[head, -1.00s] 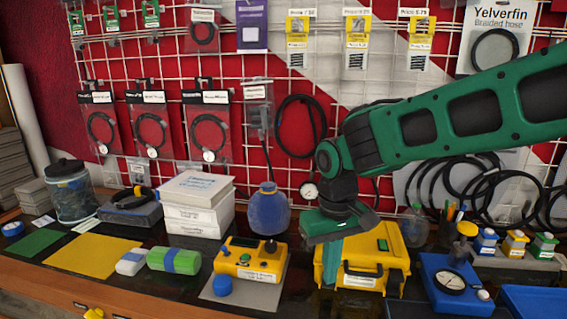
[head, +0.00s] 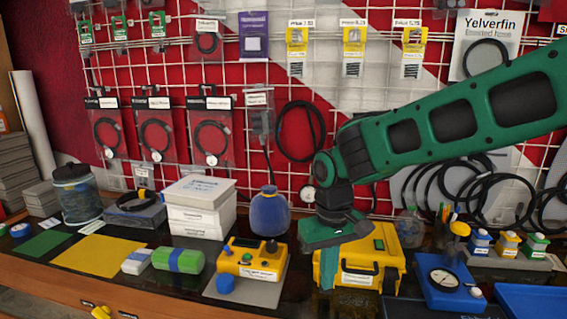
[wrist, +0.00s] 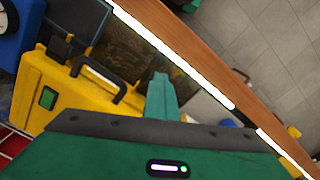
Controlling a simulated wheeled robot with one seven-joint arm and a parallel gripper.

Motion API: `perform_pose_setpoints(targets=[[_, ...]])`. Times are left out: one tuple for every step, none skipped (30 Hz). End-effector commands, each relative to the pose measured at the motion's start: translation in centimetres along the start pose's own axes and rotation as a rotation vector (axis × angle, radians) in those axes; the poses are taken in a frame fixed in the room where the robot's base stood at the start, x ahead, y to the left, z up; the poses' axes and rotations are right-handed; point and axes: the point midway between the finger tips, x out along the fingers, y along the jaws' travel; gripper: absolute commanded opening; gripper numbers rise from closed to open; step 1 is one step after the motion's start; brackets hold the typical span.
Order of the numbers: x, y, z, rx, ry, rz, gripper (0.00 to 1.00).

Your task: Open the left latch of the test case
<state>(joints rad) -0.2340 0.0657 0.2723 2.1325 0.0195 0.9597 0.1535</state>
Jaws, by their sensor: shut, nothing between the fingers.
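The yellow test case (head: 388,262) stands on the bench with its black handle (head: 360,269) at the front and a green square (head: 379,244) on top. In the wrist view the case (wrist: 32,82), its handle (wrist: 100,78) and the green square (wrist: 47,98) show again. A dark part that looks like a latch (wrist: 60,46) sits beyond the handle, on the side by the blue gauge unit. My gripper (head: 327,275) points down at the left front of the case, its fingers shut and empty. The fingers (wrist: 160,82) hide the left latch area. I cannot tell whether they touch the case.
A yellow tester (head: 252,258) on a grey mat stands left of the case. A blue gauge unit (head: 450,287) stands close on the right. A blue round bottle (head: 269,212) is behind. The wooden bench edge (wrist: 190,45) runs along the front.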

Motion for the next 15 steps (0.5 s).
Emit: perform_pose_setpoints(targets=[[0.38,0.54,-0.36,0.016,0.005,0.002,0.00],[0.43,0.55,-0.36,0.016,0.004,0.002,0.00],[0.46,0.59,-0.40,0.017,0.004,0.003,0.00],[0.46,0.62,-0.44,0.018,0.004,0.003,0.00],[0.46,0.64,-0.46,0.018,0.004,0.003,0.00],[0.44,0.65,-0.47,0.019,0.004,0.003,0.00],[0.41,0.66,-0.47,0.019,0.004,0.002,0.00],[0.36,0.66,-0.46,0.020,0.005,0.002,0.00],[0.28,0.64,-0.43,0.020,0.005,0.002,0.00],[0.20,0.62,-0.39,0.020,0.005,0.002,0.00],[0.12,0.60,-0.35,0.021,0.005,0.002,0.00],[-0.02,0.55,-0.28,0.021,0.005,0.002,0.00],[-0.13,0.51,-0.21,0.021,0.005,0.002,0.00],[-0.24,0.46,-0.15,0.021,0.005,0.002,0.00],[-0.41,0.38,-0.04,0.020,0.005,0.002,0.00]])
